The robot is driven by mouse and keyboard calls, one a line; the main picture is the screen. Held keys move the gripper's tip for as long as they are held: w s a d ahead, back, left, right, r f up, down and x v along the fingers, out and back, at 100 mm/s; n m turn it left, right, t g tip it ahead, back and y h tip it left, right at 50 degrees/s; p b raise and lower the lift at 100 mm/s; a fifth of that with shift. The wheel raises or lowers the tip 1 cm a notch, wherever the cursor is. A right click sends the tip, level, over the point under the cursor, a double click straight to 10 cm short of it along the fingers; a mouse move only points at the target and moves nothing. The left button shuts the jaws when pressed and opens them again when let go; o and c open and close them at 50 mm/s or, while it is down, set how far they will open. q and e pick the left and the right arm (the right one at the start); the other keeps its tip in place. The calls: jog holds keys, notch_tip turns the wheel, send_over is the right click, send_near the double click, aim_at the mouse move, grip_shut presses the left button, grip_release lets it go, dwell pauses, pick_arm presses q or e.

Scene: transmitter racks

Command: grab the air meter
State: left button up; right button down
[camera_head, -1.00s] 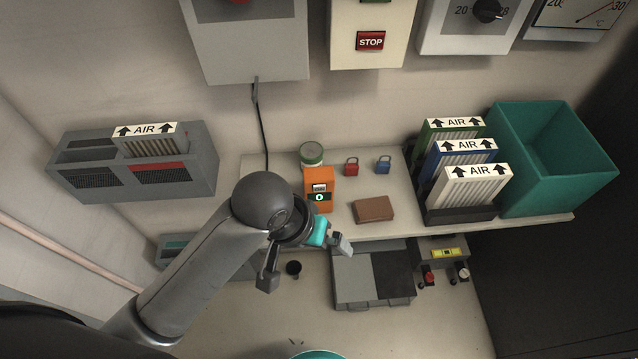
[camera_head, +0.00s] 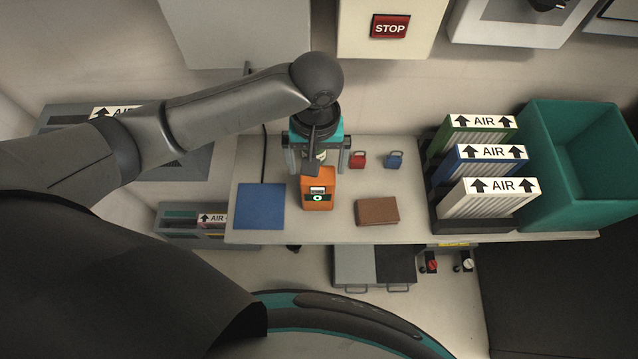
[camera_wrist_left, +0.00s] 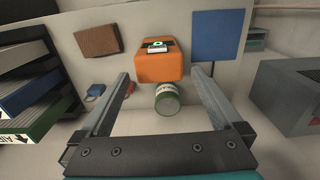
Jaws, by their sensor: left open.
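The air meter, an orange box with a small display and a green-ringed button (camera_head: 317,196), stands on the shelf in the head view. My left gripper (camera_head: 318,168) is open and empty, just behind and above the meter, pointing down. In the left wrist view the air meter (camera_wrist_left: 158,64) shows beyond and between the two spread fingertips (camera_wrist_left: 161,73), with no visible contact. A green-and-white can (camera_wrist_left: 167,100) stands beside the meter, between the fingers in this view; in the head view the gripper mostly hides it. My right gripper is not in view.
On the shelf are a blue square (camera_head: 258,206), a brown wallet-like block (camera_head: 377,211), a red padlock (camera_head: 357,160) and a blue padlock (camera_head: 394,160). Filters labelled AIR (camera_head: 488,199) and a teal bin (camera_head: 581,185) stand at the right. Bare shelf surrounds the wallet.

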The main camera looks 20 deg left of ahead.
aim_at(318, 187)
pick_arm(q)
notch_tip(318, 187, down, 5)
jog(key=shift+f+b, duration=0.1)
jog(key=shift+b, duration=0.3)
jog(key=shift+f, duration=0.4)
jog(key=f+b, duration=0.1)
jog(key=f, duration=0.4)
jog(key=shift+w, duration=0.2)
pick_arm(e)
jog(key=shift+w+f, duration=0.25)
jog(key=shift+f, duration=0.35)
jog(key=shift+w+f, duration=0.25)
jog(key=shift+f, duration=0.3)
pick_arm(q)
jog(key=shift+c, duration=1.4)
jog(key=c, duration=1.2)
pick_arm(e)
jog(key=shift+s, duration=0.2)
